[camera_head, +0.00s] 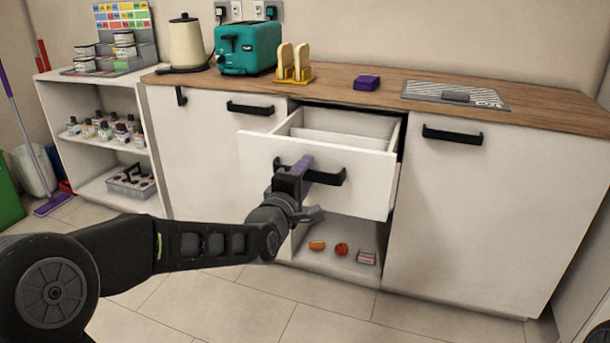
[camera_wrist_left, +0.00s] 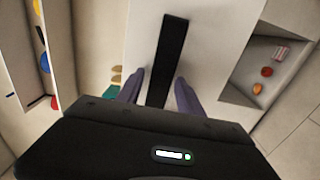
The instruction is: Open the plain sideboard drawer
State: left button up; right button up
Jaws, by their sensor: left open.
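The plain white sideboard drawer (camera_head: 355,188) is pulled partly out, and its inside (camera_head: 345,130) shows from above, with no contents visible. Its black bar handle (camera_head: 330,177) is on the front; in the left wrist view the handle (camera_wrist_left: 173,45) runs up between the fingers. My left gripper (camera_head: 302,172) is at the handle, its purple fingers open on either side of the bar. The left wrist view shows the fingers (camera_wrist_left: 158,88) apart, with a gap beside the handle. My right gripper is not in view.
Closed white doors (camera_head: 475,210) flank the drawer. Below it, an open shelf (camera_head: 320,262) holds small food items. The wooden worktop (camera_head: 390,82) carries a teal toaster (camera_head: 247,50), a cream kettle (camera_head: 187,42), a toast rack (camera_head: 293,65) and a purple box (camera_head: 367,83). Tiled floor lies in front.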

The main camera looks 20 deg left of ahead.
pick_arm(q)
jog(key=s+p, duration=0.1)
jog(key=s, duration=0.6)
jog(key=shift+s+a, duration=0.25)
jog(key=shift+s, duration=0.15)
